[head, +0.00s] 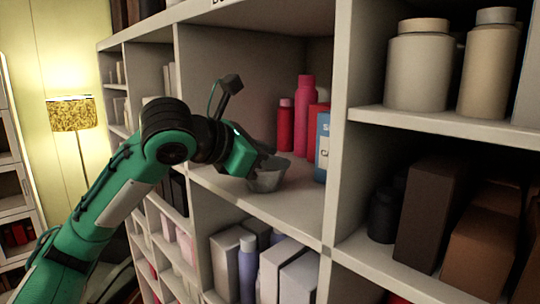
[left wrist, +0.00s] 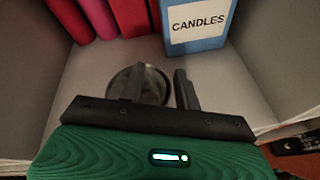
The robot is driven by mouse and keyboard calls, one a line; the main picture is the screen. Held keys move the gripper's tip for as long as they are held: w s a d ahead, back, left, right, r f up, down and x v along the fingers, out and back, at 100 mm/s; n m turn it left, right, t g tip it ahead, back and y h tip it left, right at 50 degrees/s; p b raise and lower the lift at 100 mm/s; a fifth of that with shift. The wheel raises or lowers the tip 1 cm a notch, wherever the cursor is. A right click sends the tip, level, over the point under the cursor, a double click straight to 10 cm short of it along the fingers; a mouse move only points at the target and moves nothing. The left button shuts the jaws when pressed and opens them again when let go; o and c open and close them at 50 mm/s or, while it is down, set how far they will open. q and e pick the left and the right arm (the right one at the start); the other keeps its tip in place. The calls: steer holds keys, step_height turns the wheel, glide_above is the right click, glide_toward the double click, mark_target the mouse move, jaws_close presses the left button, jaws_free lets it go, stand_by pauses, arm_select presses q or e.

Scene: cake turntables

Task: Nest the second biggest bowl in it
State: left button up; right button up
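A grey metal-looking bowl (head: 266,183) stands on the middle shelf near its front edge. It also shows in the left wrist view (left wrist: 155,88), partly covered by a finger. My left gripper (head: 262,160) is at the bowl, tilted down over its rim. In the left wrist view my left gripper (left wrist: 159,72) has its fingers apart. One finger is over the bowl's opening and the other is just outside its right side. Contact with the rim cannot be told. No other bowl can be made out. My right gripper is not in view.
Behind the bowl stand pink and red bottles (head: 304,115) and a blue box labelled CANDLES (left wrist: 195,25). The compartment's right wall (head: 345,110) is close to the box. Boxes and bottles (head: 248,260) fill the shelf below. Bare shelf lies around the bowl.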

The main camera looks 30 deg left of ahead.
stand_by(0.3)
arm_select(q)
step_height(320, 180, up, 7)
steer(key=shift+r, duration=0.1)
stand_by(0.4)
stand_by(0.4)
